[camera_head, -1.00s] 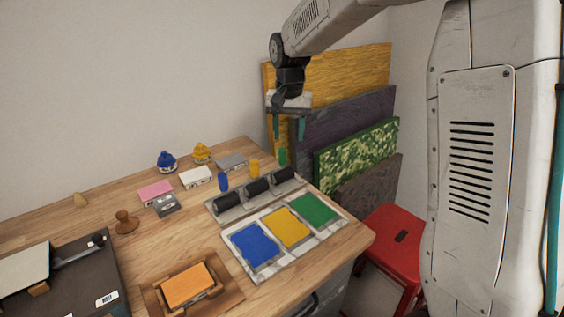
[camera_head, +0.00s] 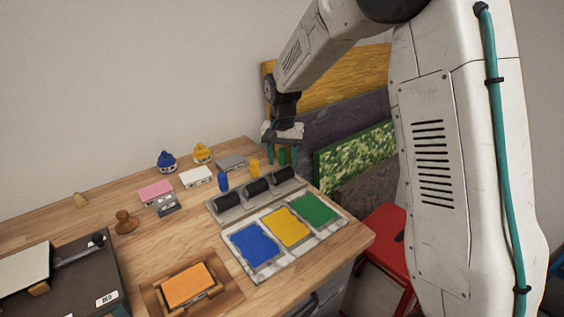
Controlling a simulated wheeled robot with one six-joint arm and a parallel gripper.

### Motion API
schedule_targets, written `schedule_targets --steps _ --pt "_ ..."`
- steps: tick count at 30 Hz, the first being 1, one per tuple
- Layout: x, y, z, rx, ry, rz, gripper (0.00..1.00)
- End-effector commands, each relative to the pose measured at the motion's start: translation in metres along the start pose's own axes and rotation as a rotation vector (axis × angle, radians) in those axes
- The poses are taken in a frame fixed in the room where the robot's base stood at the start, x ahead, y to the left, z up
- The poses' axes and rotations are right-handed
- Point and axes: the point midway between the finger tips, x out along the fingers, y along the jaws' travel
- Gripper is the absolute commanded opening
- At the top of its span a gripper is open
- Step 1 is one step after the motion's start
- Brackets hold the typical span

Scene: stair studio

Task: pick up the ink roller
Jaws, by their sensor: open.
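Three ink rollers with black drums stand in a row on a grey rack (camera_head: 236,212). Their upright handles are blue (camera_head: 223,181), yellow (camera_head: 255,168) and green (camera_head: 282,157). The black drums lie below the handles, the left one (camera_head: 227,200) being the nearest to me. My gripper (camera_head: 282,153) points down at the rack's right end. It is open and empty, its two teal fingers appearing on either side of the green handle. I cannot tell how deep the fingers are around it or whether they touch it.
A tray with blue, yellow and green ink pads (camera_head: 290,228) lies in front of the rack. Coloured boards (camera_head: 355,160) lean behind. A red stool (camera_head: 385,250) stands right of the table.

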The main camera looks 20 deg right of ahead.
Motion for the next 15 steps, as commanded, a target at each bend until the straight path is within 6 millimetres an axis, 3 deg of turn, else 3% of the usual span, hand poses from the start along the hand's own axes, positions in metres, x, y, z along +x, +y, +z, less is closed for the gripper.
schedule_targets --steps 1,6,15 --pt "-0.0002 0.0001 -0.0001 0.000 0.000 0.000 0.48" --pt "-0.0004 0.0002 -0.0001 0.000 0.000 0.000 0.01" --pt "-0.0012 0.0000 -0.0002 0.000 0.001 0.000 0.00"
